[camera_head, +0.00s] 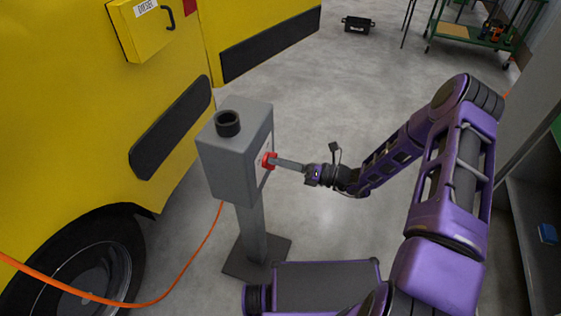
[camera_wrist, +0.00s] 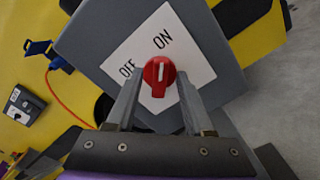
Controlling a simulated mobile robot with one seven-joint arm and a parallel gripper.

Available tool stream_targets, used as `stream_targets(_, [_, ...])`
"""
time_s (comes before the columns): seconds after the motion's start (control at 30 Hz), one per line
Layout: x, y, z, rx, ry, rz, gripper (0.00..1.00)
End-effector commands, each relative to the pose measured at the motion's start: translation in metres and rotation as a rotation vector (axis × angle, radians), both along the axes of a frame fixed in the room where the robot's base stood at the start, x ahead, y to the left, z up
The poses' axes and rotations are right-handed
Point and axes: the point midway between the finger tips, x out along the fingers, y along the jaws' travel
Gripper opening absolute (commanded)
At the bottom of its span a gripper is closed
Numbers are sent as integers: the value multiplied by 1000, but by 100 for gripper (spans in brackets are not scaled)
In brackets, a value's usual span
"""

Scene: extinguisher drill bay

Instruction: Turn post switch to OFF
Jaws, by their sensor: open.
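The post switch is a red knob (camera_head: 268,160) on the side of a grey box (camera_head: 228,150) on a post. In the wrist view the red knob (camera_wrist: 159,73) sits on a white plate (camera_wrist: 193,48) marked ON above it and OFF to its left. A white line on the knob points up toward ON. My gripper (camera_head: 277,162) is level with the knob. In the wrist view my gripper (camera_wrist: 158,84) is open, with one finger on each side of the knob; I cannot tell whether they touch it.
A yellow vehicle (camera_head: 75,90) with a black tyre (camera_head: 95,262) stands at the left, close to the post. An orange cable (camera_head: 190,270) runs from the post to the left. A black crate (camera_head: 358,24) and a green cart (camera_head: 470,33) are far back. The middle floor is clear.

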Motion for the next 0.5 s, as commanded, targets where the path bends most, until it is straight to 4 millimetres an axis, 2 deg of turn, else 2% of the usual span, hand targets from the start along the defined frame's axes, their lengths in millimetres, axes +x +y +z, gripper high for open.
stream_targets(0.2, [0,0,0,0,0,0,51])
stream_targets(0.4, [0,0,0,0,0,0,15])
stream_targets(0.5, [0,0,0,0,0,0,0])
